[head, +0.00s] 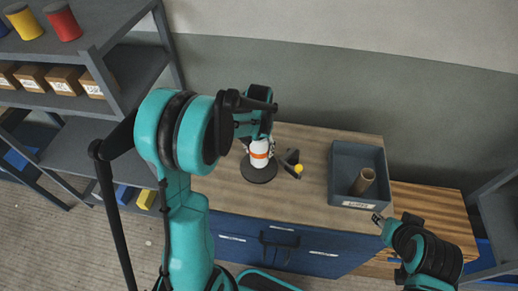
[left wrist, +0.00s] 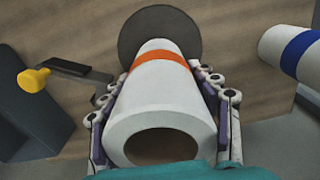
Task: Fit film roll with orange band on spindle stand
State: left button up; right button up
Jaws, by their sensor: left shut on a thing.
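The white film roll with orange band (head: 260,153) is upright in the head view, below my left gripper (head: 259,138). In the left wrist view my left gripper (left wrist: 165,100) is shut on this roll (left wrist: 162,88), one finger on each side, with its hollow near end facing the camera. The spindle stand shows as a dark round base (head: 259,172) under the roll, and in the left wrist view its disc (left wrist: 155,22) lies behind the far end. The spindle is hidden, so I cannot tell how far the roll sits on it. My right gripper (head: 378,218) is by the bench's front right; its jaws are unclear.
A dark device with a yellow knob (head: 298,168) stands just right of the stand. A grey bin (head: 345,152) holds a brown tube (head: 363,181). A blue-banded white roll (left wrist: 297,48) shows in the left wrist view. Shelves (head: 75,83) stand at left.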

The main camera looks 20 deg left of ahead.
pick_arm(q)
jog(key=shift+f+b, duration=1.15)
jog(key=shift+f, duration=0.25)
jog(key=o, duration=1.6)
jog(key=shift+r, duration=0.1)
notch_tip(320, 180, up, 12)
jog(key=shift+r, duration=0.1)
jog(key=shift+s+f, duration=0.1)
jog(key=shift+f, duration=0.1)
